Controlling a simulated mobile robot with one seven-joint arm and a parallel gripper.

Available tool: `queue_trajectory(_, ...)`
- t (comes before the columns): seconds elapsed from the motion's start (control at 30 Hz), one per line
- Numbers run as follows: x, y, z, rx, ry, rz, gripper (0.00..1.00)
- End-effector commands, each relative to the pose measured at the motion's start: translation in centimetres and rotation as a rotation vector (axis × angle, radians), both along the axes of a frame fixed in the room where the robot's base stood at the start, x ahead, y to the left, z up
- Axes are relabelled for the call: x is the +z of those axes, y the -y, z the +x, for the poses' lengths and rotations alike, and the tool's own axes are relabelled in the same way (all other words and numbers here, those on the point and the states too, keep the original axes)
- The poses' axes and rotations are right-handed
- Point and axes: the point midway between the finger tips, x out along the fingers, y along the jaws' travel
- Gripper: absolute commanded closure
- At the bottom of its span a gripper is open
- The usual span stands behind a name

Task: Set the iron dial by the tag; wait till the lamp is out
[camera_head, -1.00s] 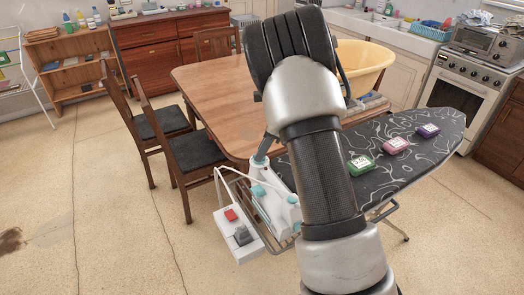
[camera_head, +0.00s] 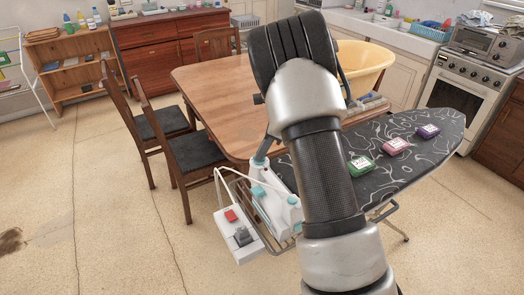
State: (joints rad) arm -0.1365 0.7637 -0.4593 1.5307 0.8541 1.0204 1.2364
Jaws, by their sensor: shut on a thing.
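The white and teal iron (camera_head: 284,208) is at the left end of the dark patterned ironing board (camera_head: 425,155), partly hidden by my arm. Its dial and any lamp on it cannot be made out. A white box with a red switch and a dark plug (camera_head: 236,236) hangs beside the iron, with a white cord running to it. Green (camera_head: 361,165), pink (camera_head: 397,146) and purple (camera_head: 428,131) labelled bundles lie in a row on the board. Their labels are too small to read. My gripper is hidden behind my own arm, which covers the middle of the view.
A wooden table (camera_head: 215,95) stands behind the iron, with dark-seated chairs (camera_head: 200,152) on its left. A yellow tub (camera_head: 364,62) is behind my arm. A stove (camera_head: 470,88) stands at the back right. The floor at the left front is clear.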

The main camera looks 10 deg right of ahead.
Motion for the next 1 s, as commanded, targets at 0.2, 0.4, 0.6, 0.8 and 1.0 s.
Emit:
queue_trajectory(0.2, 0.22, 0.16, 0.23, 0.147, 0.001, 0.001, 1.0)
queue_trajectory(0.4, 0.24, 0.15, 0.41, 0.333, 0.001, 0.002, 1.0)
queue_trajectory(0.6, 0.25, 0.07, 0.56, 0.525, 0.002, 0.002, 1.0)
queue_trajectory(0.8, 0.23, 0.04, 0.75, 0.716, 0.001, 0.001, 1.0)
queue_trajectory(1.0, 0.17, -0.05, 0.9, 0.905, 0.002, 0.0, 1.0)
